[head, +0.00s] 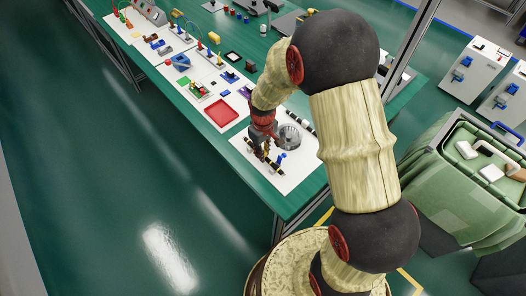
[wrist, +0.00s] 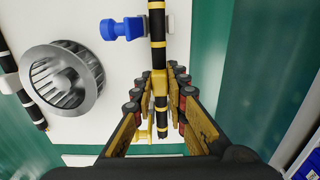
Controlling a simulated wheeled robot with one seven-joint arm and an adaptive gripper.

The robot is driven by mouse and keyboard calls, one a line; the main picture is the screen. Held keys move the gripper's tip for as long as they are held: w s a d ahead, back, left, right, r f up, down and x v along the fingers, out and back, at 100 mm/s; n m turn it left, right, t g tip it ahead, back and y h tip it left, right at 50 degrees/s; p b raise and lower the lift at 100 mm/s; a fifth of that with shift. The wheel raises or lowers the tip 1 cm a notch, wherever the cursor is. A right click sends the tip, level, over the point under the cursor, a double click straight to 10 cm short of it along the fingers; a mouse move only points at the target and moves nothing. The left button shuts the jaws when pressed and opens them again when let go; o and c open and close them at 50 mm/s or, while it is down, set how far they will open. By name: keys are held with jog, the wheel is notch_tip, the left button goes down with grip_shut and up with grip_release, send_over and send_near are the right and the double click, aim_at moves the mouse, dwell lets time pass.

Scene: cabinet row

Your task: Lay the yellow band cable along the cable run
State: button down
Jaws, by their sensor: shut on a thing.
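The yellow band cable (wrist: 158,52), black with yellow bands, runs upright down the middle of the wrist view. My gripper (wrist: 160,88) is shut on it, with a finger on either side and the cable's near end sticking out below the grip. In the head view my gripper (head: 262,145) is low over the white board at the near end of the table. A blue part on a pale block (wrist: 122,28) sits beside the cable at the top. A yellow piece (wrist: 144,130) shows left of the cable's near end. I cannot tell whether the cable is seated in the run.
A round metal finned wheel (wrist: 62,78) stands left of the cable. A black cable with white bands (wrist: 34,108) lies farther left. A red tray (head: 221,111) and several small parts lie farther along the table. A green bin (head: 445,165) stands right of the table.

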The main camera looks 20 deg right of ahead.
jog(key=shift+f+b, duration=0.4)
jog(key=shift+f, duration=0.4)
jog(key=c, duration=1.7)
grip_release()
notch_tip(320, 180, up, 12)
